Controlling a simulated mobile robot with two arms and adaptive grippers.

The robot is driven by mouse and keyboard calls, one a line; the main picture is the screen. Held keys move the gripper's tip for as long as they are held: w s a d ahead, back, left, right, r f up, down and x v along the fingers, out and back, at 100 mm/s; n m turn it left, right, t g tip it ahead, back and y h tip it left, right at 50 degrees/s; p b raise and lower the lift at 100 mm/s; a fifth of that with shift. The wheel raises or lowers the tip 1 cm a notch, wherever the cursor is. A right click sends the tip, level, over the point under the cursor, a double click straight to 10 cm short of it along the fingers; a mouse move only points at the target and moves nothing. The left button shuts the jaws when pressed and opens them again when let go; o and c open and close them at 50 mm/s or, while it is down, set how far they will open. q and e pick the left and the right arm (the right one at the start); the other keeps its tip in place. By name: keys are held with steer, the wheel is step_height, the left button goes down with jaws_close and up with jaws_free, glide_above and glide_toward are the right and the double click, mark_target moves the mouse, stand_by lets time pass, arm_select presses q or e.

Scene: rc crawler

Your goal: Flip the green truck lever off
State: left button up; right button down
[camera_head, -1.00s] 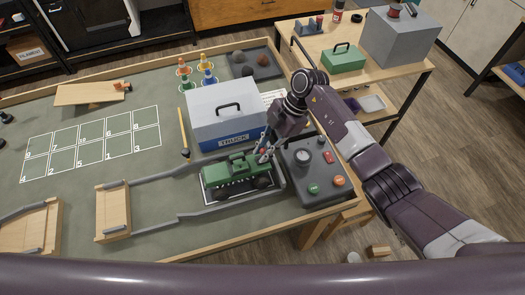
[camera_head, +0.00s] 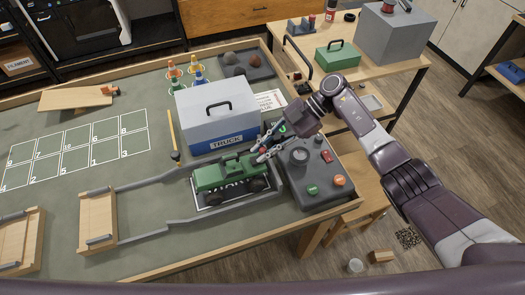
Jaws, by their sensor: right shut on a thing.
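The green truck (camera_head: 229,174) stands on a marked pad on the green table mat, in front of the grey and blue TRUCK case. My right gripper (camera_head: 260,150) reaches in from the right, low at the truck's right end. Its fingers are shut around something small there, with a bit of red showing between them. This looks like the truck's lever, but the fingers hide most of it and its position cannot be read. My left gripper is not in view.
The TRUCK case (camera_head: 218,113) stands close behind the truck. A grey control box (camera_head: 309,172) with buttons and a dial is just right of it, under my right arm. Grey rails and a wooden ramp (camera_head: 97,222) lie to the left. The numbered mat area is clear.

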steer(key=c, duration=1.8)
jaws_free()
steer(key=v, duration=1.2)
